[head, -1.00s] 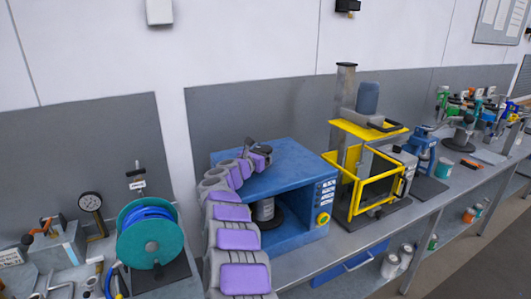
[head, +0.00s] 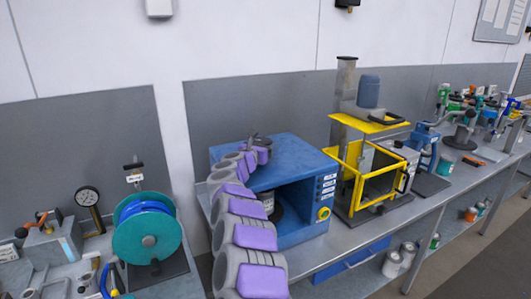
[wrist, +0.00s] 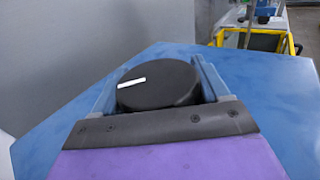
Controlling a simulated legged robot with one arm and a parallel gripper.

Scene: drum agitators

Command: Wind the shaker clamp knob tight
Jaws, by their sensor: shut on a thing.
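The shaker is a blue box (head: 300,172) with an open front on the bench. A paint can (head: 268,203) stands inside it. The clamp knob (wrist: 163,88) is a round black disc with a white mark on its top, above the shaker's blue top plate (wrist: 55,110) in the wrist view. The white mark points to the left and slightly toward my wrist. My gripper (wrist: 157,80) has one finger on each side of the knob and is shut on it. In the head view my gripper (head: 257,141) is over the shaker's top, and the knob is mostly hidden.
A yellow-framed machine (head: 372,170) stands right of the shaker. A teal hose reel (head: 150,240) and a gauge (head: 88,197) stand to the left. A grey wall panel (head: 265,105) rises close behind the shaker. More tools crowd the far right bench.

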